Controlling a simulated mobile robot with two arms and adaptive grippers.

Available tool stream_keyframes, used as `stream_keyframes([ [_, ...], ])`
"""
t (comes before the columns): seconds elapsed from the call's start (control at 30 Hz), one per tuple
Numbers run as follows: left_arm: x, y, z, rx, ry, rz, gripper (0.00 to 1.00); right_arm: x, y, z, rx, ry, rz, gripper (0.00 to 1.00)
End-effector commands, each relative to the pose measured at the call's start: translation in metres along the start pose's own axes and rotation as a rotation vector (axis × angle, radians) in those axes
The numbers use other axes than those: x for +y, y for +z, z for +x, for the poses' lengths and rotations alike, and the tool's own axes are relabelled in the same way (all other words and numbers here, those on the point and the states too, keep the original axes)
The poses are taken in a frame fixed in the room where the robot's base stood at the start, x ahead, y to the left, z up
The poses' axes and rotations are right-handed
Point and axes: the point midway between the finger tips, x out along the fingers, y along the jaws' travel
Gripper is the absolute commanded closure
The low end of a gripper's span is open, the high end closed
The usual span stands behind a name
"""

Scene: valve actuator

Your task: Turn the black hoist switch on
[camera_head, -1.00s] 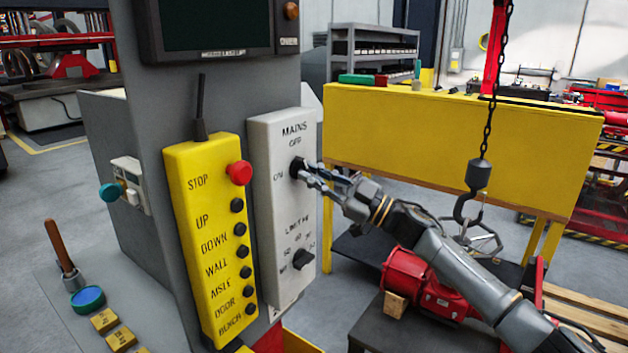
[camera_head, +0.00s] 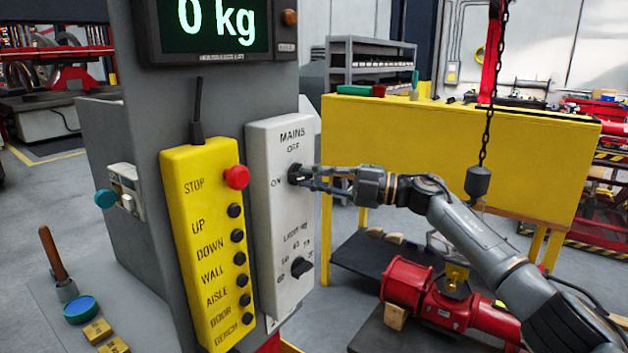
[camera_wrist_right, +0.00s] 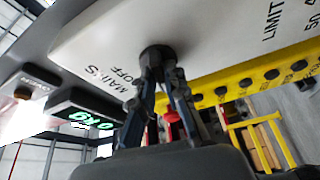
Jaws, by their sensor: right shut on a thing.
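The black mains switch (camera_head: 294,174) is a round knob on the upper part of the white panel (camera_head: 279,215), between the printed words OFF and ON. My right gripper (camera_head: 304,177) has its fingers at this knob and is shut on it. In the right wrist view both fingertips (camera_wrist_right: 162,75) close around the black knob (camera_wrist_right: 156,55). The display (camera_head: 213,22) above the panel is lit and reads 0 kg in green. My left gripper is in neither view.
A yellow pendant (camera_head: 208,245) with a red stop button (camera_head: 236,177) and several black buttons hangs left of the panel. A second black knob (camera_head: 302,267) sits lower on the panel. A chain with a hook block (camera_head: 478,181) hangs at the right, behind my right arm.

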Motion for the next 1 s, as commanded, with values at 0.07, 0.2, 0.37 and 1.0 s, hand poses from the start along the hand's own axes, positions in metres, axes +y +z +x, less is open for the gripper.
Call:
stream_keyframes([
  [0.07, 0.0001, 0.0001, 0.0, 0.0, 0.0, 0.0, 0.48, 0.0001, 0.0, 0.0002, 0.0, -0.019, -0.043, 1.0],
  [0.2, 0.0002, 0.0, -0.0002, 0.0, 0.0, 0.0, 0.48, -0.0001, 0.0002, 0.0002, 0.0, -0.043, -0.099, 1.0],
  [0.37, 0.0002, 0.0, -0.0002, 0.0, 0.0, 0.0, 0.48, 0.0002, 0.0001, 0.0003, 0.0, -0.059, -0.137, 1.0],
  [1.0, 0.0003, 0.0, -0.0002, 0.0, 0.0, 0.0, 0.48, -0.0001, 0.0, 0.0003, 0.0, -0.067, -0.155, 0.65],
])
